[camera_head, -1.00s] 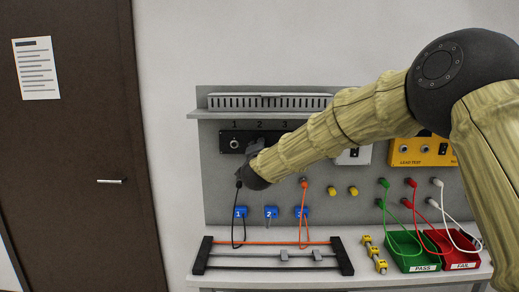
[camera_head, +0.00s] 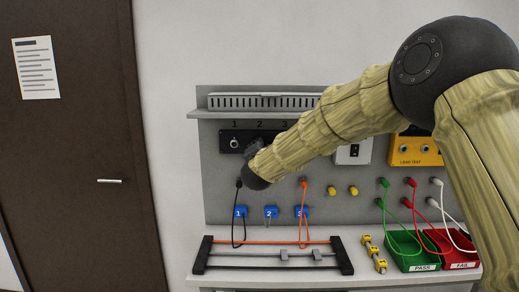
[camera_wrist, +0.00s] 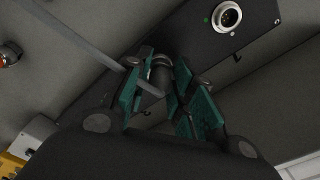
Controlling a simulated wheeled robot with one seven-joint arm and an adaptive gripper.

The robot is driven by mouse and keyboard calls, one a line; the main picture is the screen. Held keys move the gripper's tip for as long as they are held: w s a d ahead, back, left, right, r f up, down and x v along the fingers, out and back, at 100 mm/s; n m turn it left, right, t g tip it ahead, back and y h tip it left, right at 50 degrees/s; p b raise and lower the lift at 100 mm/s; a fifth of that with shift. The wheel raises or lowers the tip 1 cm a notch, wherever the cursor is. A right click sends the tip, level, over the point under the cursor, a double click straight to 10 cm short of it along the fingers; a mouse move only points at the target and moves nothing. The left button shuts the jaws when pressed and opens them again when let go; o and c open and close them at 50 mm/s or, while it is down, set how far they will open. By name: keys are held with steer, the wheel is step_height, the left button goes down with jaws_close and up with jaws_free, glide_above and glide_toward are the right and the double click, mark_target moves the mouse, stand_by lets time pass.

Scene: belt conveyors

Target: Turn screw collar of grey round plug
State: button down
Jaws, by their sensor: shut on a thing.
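My gripper (camera_wrist: 160,92) shows in the wrist view with its two green-padded fingers closed on a grey round plug (camera_wrist: 160,68). The plug sits between the pads, against or close to the black socket panel; the dark picture does not show how far it is seated. Its collar is partly covered by the fingers. In the head view the plug is hidden behind my wrist, and only a dark part of my gripper (camera_head: 254,147) shows at socket 2 of the black panel (camera_head: 225,134). The round metal socket 1 (camera_head: 234,144) is empty; a socket (camera_wrist: 228,16) with a green light beside it shows in the wrist view.
A black cable (camera_head: 233,230) and an orange cable (camera_head: 303,225) hang by numbered blue holders. A grey slatted duct (camera_head: 265,102) runs above the panel. A rail frame (camera_head: 208,256), a green bin (camera_head: 421,268) and a red bin (camera_head: 462,266) stand on the bench.

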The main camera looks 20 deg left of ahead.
steer(key=c, duration=1.2)
jaws_free()
steer(key=shift+o, duration=0.2)
steer(key=shift+s, duration=0.1)
steer(key=v, duration=1.2)
steer(key=shift+f, duration=0.15)
